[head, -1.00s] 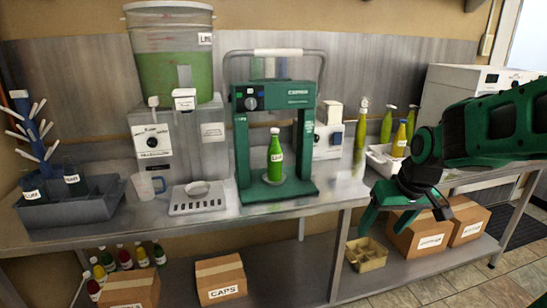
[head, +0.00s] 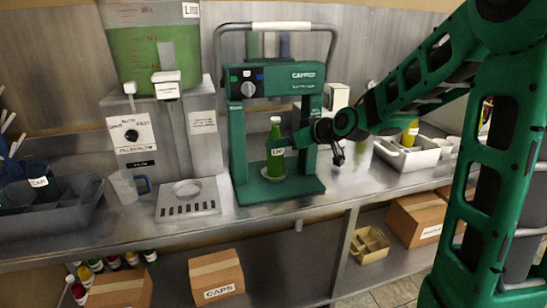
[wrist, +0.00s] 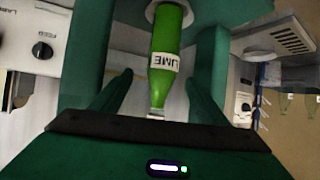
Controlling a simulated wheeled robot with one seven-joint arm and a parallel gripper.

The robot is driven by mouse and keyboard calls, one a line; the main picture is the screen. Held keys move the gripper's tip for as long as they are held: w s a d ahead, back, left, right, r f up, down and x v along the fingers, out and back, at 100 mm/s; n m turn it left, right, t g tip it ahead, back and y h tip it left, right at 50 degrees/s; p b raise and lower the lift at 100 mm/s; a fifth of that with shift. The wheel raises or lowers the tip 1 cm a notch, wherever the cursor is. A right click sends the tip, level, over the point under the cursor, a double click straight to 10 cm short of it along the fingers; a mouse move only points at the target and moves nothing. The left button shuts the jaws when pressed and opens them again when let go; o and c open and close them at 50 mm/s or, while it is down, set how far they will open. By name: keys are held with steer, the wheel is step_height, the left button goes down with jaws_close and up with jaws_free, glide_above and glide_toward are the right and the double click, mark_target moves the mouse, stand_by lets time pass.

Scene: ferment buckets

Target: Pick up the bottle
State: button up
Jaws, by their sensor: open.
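A green bottle with a white label (head: 275,150) stands upright on the round base of the green capping press (head: 240,160), between its two posts. In the wrist view the bottle (wrist: 164,62) appears upside down, its neck end nearest my gripper. My gripper (wrist: 158,78) is open, with one finger on each side of the bottle and visible gaps between. In the head view my gripper (head: 298,140) reaches in from the right by the press's right post, partly overlapping it. Whether the fingertips reach fully past the bottle is unclear.
The dispenser (head: 165,130) with a mug (head: 125,187) stands left of the press. A grey bin (head: 50,205) is farther left. A white tray (head: 410,157) lies to the right. Cardboard boxes (head: 215,275) sit on the lower shelf. The press posts stand close around the bottle.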

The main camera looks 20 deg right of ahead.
steer(key=x, duration=0.5)
steer(key=shift+w+a+f, duration=0.2)
steer(key=shift+w, duration=0.05)
jaws_close()
